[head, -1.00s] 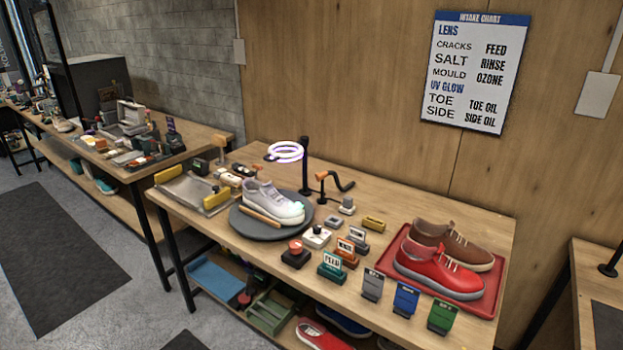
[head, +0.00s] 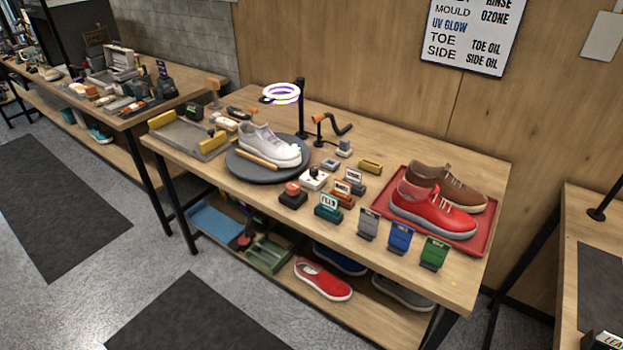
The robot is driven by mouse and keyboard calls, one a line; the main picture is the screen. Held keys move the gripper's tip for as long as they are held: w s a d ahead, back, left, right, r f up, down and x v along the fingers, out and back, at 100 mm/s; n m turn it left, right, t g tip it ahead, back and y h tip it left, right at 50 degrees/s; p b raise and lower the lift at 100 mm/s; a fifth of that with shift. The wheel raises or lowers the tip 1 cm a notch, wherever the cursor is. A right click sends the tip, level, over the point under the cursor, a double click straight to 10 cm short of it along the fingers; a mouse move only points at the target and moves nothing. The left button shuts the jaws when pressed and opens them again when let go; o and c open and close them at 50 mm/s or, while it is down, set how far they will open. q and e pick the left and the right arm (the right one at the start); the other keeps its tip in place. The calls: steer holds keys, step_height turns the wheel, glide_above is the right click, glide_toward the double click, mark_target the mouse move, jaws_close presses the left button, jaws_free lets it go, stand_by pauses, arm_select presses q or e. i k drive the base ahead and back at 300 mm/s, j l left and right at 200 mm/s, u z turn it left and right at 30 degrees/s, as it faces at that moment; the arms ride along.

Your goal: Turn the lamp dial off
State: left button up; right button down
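The ring lamp (head: 281,94) glows white-purple on a dark post (head: 301,108) at the back of the workbench. Below it a white sneaker (head: 268,146) sits on a round dark turntable (head: 240,164), with a small bright greenish spot on the shoe's toe. A small white box with a dark knob on top (head: 314,178) stands right of the turntable; I cannot tell whether it is the lamp dial. Neither of my grippers is in view.
A red button block (head: 292,195), several label blocks and colored cards stand at the front. A red tray (head: 477,244) holds red and brown shoes. A grey tray (head: 187,142) lies left. Lower-shelf shoes include a red one (head: 322,279).

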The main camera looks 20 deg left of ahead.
mark_target(313, 170)
steer(key=j+z, duration=0.2)
steer(key=j, duration=0.3)
steer(key=k+j+z, duration=0.2)
steer(key=j, duration=0.25)
steer(key=j+z, duration=0.2)
steer(key=j, duration=0.3)
steer(key=k, duration=0.05)
